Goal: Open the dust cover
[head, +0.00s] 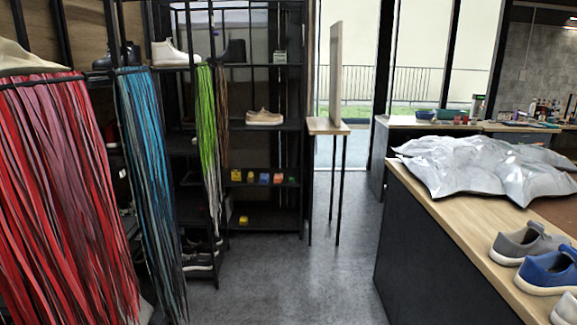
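A silvery grey crumpled sheet, which looks like the dust cover (485,168), lies spread over the far part of the wooden-topped counter at the right. Its surface is bunched into peaks and folds, and its near edge hangs loosely on the counter top. What lies under it is hidden. Neither of my grippers shows in the head view.
The counter (430,215) has dark sides. A grey sneaker (527,243) and a blue sneaker (548,272) stand on its near end. Red laces (65,190) and blue laces (150,180) hang at the left. The grey floor (290,280) between is clear.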

